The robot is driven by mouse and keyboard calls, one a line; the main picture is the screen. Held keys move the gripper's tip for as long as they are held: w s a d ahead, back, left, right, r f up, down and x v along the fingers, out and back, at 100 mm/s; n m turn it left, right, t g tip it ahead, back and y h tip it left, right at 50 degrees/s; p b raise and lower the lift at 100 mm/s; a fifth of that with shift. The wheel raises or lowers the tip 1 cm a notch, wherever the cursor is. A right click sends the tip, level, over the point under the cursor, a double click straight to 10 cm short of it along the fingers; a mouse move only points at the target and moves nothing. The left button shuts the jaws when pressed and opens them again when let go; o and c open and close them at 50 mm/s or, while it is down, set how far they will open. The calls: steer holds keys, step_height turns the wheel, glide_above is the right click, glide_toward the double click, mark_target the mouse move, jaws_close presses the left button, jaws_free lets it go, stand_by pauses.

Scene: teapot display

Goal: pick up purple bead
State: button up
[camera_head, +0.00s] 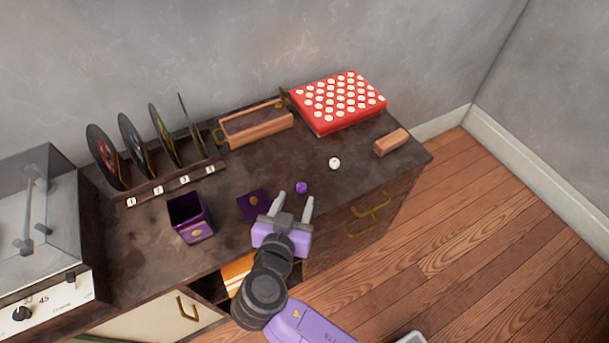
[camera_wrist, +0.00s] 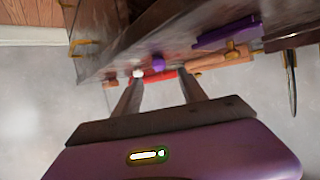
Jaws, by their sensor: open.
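The purple bead (camera_head: 301,187) lies on the dark cabinet top, near the front edge. My gripper (camera_head: 294,201) is open, with its two fingers pointing toward the back of the cabinet. The bead is just beyond the fingertips, nearer the right finger, with nothing held between them. In the wrist view the purple bead (camera_wrist: 158,64) shows ahead of the open gripper (camera_wrist: 156,78), between the two fingers in the picture. Whether a finger touches it cannot be told.
A white bead (camera_head: 334,163) lies to the right. A purple lid (camera_head: 252,205) and an open purple box (camera_head: 188,215) stand left. A red board with white dots (camera_head: 322,128), wooden tray (camera_head: 255,130), wooden block (camera_head: 391,142) and record rack (camera_head: 168,186) occupy the cabinet top (camera_head: 300,225).

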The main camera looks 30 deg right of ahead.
mark_target(302, 186)
steer(key=p+x, duration=0.1)
steer(key=x, duration=0.6)
steer(key=shift+w+d, duration=0.2)
steer(key=shift+c, duration=0.4)
jaws_close()
